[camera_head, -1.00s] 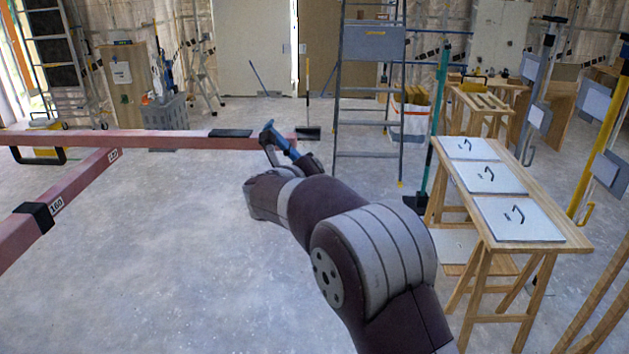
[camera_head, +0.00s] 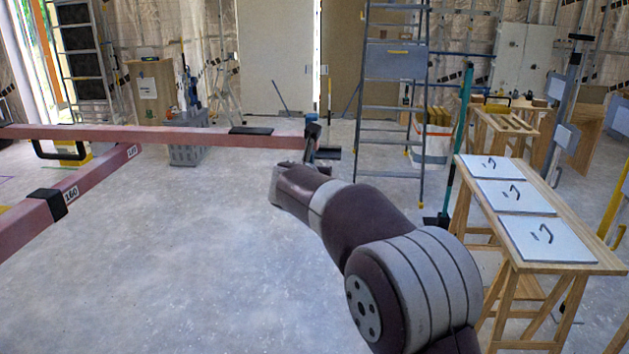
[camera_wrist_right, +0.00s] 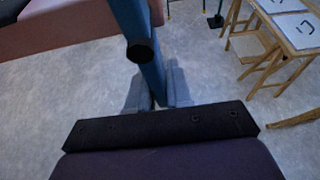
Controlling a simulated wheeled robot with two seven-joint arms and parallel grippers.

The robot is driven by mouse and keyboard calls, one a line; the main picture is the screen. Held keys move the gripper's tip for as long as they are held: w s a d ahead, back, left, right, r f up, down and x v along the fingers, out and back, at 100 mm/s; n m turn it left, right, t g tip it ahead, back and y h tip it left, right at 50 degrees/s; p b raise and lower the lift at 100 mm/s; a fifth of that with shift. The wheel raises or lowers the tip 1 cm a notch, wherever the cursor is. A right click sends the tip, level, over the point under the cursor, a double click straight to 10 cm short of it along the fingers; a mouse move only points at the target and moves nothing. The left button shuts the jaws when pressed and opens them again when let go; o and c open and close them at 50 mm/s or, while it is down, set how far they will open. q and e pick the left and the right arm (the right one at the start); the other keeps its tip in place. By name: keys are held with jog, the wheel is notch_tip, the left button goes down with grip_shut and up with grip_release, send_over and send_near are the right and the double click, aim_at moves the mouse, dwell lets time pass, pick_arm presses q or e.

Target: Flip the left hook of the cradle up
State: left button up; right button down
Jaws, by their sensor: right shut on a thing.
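The cradle's pink beam (camera_head: 190,136) runs across the left half of the head view, with a second beam (camera_head: 50,212) slanting toward me. A small blue hook (camera_head: 312,129) is at the right end of the long beam and looks nearly upright. My right gripper (camera_head: 311,155) is at this hook, small and partly hidden by its own arm. In the right wrist view, the blue hook (camera_wrist_right: 139,45) comes down from the pink beam end (camera_wrist_right: 75,25), past a dark round pivot, between the fingers of my right gripper (camera_wrist_right: 157,92), which is shut on it. My left gripper is not in view.
A wooden trestle table (camera_head: 590,265) with three handled panels (camera_head: 545,240) stands at right. A stepladder (camera_head: 390,110) and a green pole (camera_head: 458,145) stand behind my arm. A grey crate (camera_head: 188,150) is behind the beam. The floor between the slanting beam and my arm is clear.

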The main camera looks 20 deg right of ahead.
jog(key=shift+w+a+f, duration=0.1)
dwell(0.5)
jog(key=c, duration=1.1)
grip_release()
jog(key=b+v, duration=0.2)
jog(key=v, duration=1)
jog(key=shift+s+a+r, duration=0.1)
jog(key=shift+s+r, duration=0.15)
